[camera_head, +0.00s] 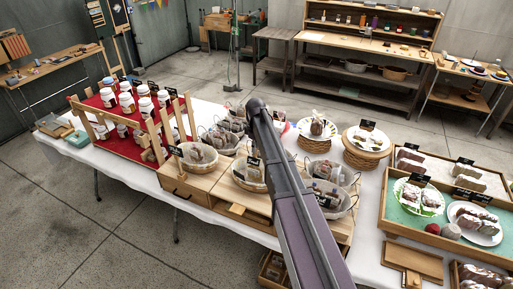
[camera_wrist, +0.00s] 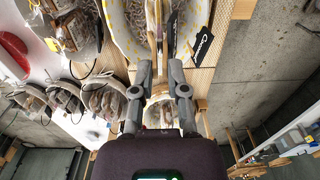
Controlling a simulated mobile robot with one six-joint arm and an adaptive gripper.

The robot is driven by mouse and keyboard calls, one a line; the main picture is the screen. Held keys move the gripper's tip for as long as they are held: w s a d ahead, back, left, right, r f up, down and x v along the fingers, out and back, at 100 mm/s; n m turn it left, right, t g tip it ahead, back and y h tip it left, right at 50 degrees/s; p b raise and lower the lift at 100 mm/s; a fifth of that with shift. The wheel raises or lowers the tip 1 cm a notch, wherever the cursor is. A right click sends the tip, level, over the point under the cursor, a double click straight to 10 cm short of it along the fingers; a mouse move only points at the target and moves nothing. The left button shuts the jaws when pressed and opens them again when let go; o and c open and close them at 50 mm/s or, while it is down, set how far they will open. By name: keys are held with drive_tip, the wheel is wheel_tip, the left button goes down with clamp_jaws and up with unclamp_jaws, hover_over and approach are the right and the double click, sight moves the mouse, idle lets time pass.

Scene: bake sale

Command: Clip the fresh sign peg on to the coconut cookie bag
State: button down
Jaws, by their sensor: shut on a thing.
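My gripper (camera_wrist: 160,68) points into a basket lined with yellow-dotted white cloth (camera_wrist: 122,38) in the wrist view. Its two fingers are shut on a narrow wooden peg (camera_wrist: 153,40), with a dark sign (camera_wrist: 171,36) seen steeply from the side just beyond it. Clear bags (camera_wrist: 186,12) of cookies stand in the basket by the peg. A black sign with white script starting with C (camera_wrist: 205,45) is at the basket's right. I cannot tell whether the peg touches a bag. In the head view my arm hides the gripper.
More baskets of bagged cookies (camera_wrist: 105,98) stand close by. In the head view a basket (camera_head: 249,174) and another basket (camera_head: 336,173) flank my arm. A red-clothed jar rack (camera_head: 100,118) is at left. Cake trays (camera_head: 400,226) are at right.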

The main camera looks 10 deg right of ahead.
drive_tip(key=shift+f+b, duration=0.7)
drive_tip(key=shift+f, duration=0.1)
idle(0.7)
drive_tip(key=c, duration=1.1)
unclamp_jaws()
drive_tip(key=o, duration=0.4)
idle(0.6)
drive_tip(key=o, duration=0.6)
drive_tip(key=shift+c, duration=0.2)
drive_tip(key=shift+r, duration=0.15)
wheel_tip(320, 180, up, 7)
drive_tip(key=p, duration=0.7)
idle(0.6)
idle(0.5)
